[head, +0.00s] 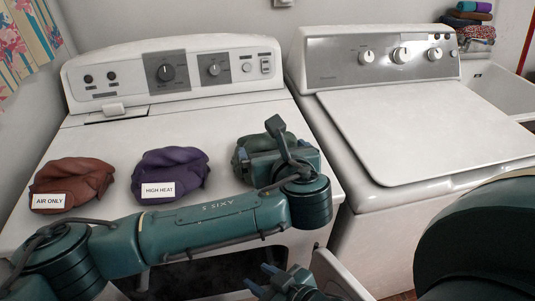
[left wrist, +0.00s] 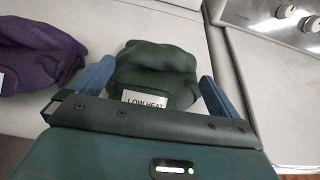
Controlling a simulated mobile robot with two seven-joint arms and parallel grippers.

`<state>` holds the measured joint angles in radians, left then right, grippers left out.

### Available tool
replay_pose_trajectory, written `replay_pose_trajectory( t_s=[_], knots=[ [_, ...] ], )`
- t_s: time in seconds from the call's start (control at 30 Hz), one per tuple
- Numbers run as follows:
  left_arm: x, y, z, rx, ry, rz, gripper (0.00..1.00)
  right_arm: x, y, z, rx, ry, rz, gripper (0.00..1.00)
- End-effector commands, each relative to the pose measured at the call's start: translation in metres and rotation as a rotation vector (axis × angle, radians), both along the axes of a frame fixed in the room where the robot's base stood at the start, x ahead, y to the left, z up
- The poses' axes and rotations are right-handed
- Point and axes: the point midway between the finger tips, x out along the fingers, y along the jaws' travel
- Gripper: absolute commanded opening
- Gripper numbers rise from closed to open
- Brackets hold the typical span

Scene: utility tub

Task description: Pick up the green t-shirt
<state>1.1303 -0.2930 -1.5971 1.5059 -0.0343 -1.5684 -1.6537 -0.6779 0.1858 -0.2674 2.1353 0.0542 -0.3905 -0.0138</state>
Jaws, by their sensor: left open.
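The green t-shirt (head: 256,143) is a dark green folded bundle on the right part of the dryer top, partly hidden behind my left gripper (head: 266,157) in the head view. In the left wrist view the t-shirt (left wrist: 155,68) lies ahead of my left gripper (left wrist: 155,85), between its two blue fingers. The fingers are wide apart, with a gap on each side of the cloth. A white LOW HEAT label shows on its near side. My right gripper (head: 262,279) is low in the head view, in front of the machine, with its blue fingers apart and nothing seen between them.
A brown bundle (head: 75,181) labelled AIR ONLY and a purple bundle (head: 170,168) labelled HIGH HEAT lie to the left on the dryer top (head: 120,142). A washer (head: 410,115) with a bare lid stands to the right. Folded cloths (head: 470,25) are stacked at the far right.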

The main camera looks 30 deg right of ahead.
Motion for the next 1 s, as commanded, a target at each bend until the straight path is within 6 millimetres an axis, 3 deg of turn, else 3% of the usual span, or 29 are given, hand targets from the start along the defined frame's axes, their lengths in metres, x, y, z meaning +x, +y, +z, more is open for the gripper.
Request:
replay_pose_trajectory(
  t_s=[0.57,0.87,1.0],
  knots=[
    [0.053,-0.015,-0.022,-0.002,0.001,0.000,1.00,0.002,-0.001,0.003,-0.005,-0.004,-0.005,0.36],
    [0.056,-0.016,-0.023,-0.003,0.001,-0.002,0.99,0.003,-0.001,0.003,-0.003,-0.004,-0.007,0.36],
    [0.056,-0.015,-0.023,-0.003,0.001,-0.001,0.88,0.003,-0.001,0.003,-0.003,-0.004,-0.007,0.36]
  ],
)
